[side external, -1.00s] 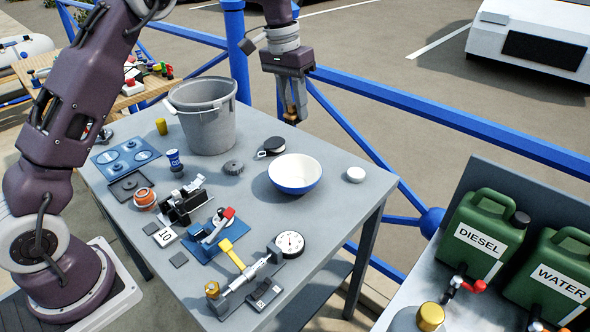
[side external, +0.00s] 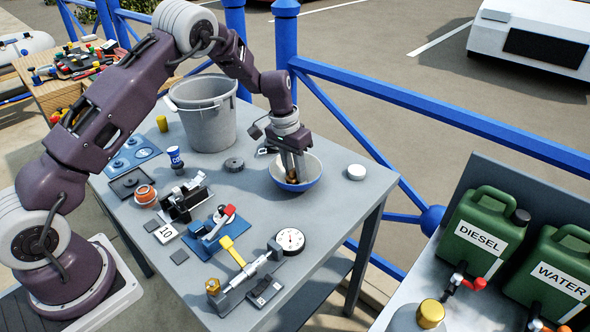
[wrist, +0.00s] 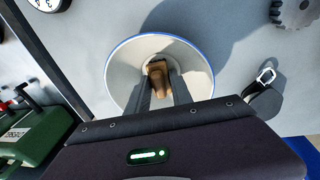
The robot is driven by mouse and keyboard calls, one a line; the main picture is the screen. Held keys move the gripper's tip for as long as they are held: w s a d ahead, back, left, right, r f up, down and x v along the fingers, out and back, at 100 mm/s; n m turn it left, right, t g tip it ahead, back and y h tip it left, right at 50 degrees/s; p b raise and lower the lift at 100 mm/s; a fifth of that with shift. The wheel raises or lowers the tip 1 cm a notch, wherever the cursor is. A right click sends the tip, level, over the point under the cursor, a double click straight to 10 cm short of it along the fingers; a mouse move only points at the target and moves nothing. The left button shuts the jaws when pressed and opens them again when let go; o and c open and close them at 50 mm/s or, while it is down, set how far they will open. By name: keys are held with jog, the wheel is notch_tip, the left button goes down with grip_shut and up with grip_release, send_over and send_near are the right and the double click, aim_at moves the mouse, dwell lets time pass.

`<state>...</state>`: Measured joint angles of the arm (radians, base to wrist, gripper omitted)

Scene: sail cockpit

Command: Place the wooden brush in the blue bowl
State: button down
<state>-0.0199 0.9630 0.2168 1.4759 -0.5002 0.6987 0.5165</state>
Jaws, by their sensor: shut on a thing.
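The blue bowl (side external: 297,184), blue outside and white inside, stands upright on the grey table. It also shows in the wrist view (wrist: 195,75). My gripper (side external: 294,178) points down with its fingertips inside the bowl. It is shut on the wooden brush (wrist: 156,83), a small brown piece between the fingers over the bowl's inside. In the side view only a little of the brush (side external: 291,180) shows at the fingertips. Whether the brush touches the bowl's bottom I cannot tell.
A grey bucket (side external: 204,118) stands behind and left of the bowl. A small white round lid (side external: 356,172) lies to its right. A dial gauge (side external: 290,240), a micrometer and several small parts cover the table's front and left. A blue railing runs behind.

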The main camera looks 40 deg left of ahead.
jog(key=shift+f, duration=0.1)
jog(key=c, duration=1.4)
grip_release()
notch_tip(320, 180, up, 12)
jog(key=s+a, duration=0.1)
jog(key=shift+a, duration=0.25)
jog(key=s+d+r+t, duration=0.2)
jog(key=s+d+r, duration=0.2)
jog(key=s+r, duration=1.05)
jog(key=s+d+t+y, duration=0.1)
jog(key=s+d+t, duration=0.1)
jog(key=s, duration=1.9)
jog(key=shift+f+t, duration=0.25)
jog(key=shift+t, duration=0.05)
